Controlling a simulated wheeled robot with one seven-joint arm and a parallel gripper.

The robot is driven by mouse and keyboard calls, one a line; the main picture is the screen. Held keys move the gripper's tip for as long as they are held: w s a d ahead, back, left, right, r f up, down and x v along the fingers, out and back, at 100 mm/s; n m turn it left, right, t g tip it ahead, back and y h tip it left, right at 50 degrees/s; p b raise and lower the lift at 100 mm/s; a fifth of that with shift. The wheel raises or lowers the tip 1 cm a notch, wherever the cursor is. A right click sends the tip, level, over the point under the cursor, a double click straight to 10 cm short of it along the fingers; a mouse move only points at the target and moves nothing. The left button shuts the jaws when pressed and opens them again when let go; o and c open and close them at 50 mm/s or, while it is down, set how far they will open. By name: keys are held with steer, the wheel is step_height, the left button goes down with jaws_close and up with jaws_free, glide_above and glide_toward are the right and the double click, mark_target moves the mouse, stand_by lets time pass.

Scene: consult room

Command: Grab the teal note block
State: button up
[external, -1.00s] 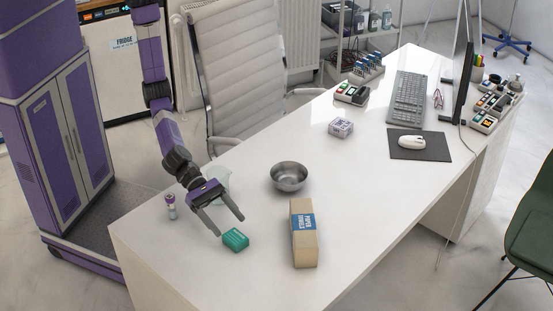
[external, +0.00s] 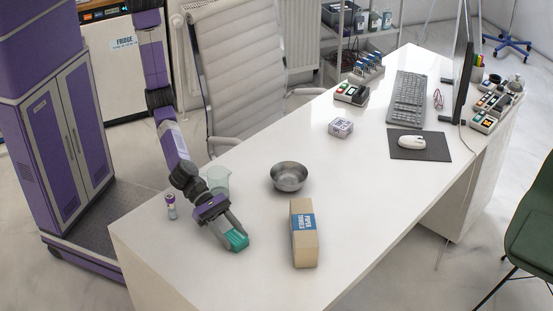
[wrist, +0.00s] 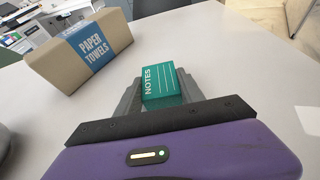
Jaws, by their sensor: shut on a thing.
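The teal note block (external: 237,240) is at the near left part of the white desk. In the wrist view the block (wrist: 161,86) shows the word NOTES and white lines on its face. My gripper (external: 232,238) is shut on it, with one grey finger on each side. The gripper also shows in the wrist view (wrist: 158,92). The block's lower part is hidden, and I cannot tell whether it still touches the desk.
A paper towels pack (external: 305,234) lies to the right of my gripper. A metal bowl (external: 288,177) stands behind it. A clear beaker (external: 218,180) and a small vial (external: 171,207) stand close to my arm. The desk (external: 360,215) is clear right of the pack.

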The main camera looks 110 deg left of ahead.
steer(key=shift+c, duration=0.7)
steer(key=shift+r, duration=0.15)
